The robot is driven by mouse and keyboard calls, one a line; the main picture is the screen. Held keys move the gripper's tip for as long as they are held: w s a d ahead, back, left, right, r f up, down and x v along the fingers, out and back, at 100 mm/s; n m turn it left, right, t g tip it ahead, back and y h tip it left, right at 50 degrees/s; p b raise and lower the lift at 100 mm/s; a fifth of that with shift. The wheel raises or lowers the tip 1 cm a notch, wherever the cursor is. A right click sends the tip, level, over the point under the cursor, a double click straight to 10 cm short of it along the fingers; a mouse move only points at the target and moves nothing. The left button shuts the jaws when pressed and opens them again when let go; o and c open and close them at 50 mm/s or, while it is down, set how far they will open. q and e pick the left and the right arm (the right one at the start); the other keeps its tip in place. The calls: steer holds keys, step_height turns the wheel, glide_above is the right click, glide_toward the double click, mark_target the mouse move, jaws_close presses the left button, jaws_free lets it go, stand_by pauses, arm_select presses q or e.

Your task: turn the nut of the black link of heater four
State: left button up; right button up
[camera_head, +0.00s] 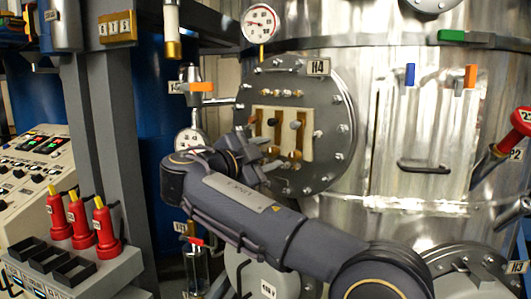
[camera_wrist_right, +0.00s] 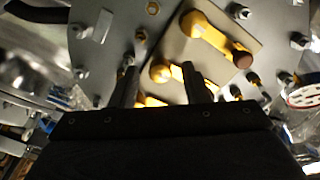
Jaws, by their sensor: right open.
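Heater four is the round grey flange (camera_head: 338,105) labelled H4 on the steel vessel, with a pale terminal panel (camera_head: 308,142) at its middle. The panel carries brass-coloured links and small knobs. My right gripper (camera_head: 268,150) is in front of the panel's lower left part, fingers pointing at it. In the right wrist view the two fingers (camera_wrist_right: 160,78) are apart, with nothing clearly held between them. A yellow link (camera_wrist_right: 208,35) with a brown end lies beyond them, and another yellow piece (camera_wrist_right: 160,72) shows between them. My left gripper is out of view.
Bolts ring the flange. A pressure gauge (camera_head: 260,23) stands above it. A valve with an orange handle (camera_head: 201,87) is to its left. Red bottles (camera_head: 105,230) and a control console (camera_head: 30,170) stand at the left. A red handle (camera_head: 520,122) is at the right.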

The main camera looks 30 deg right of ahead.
jaws_close()
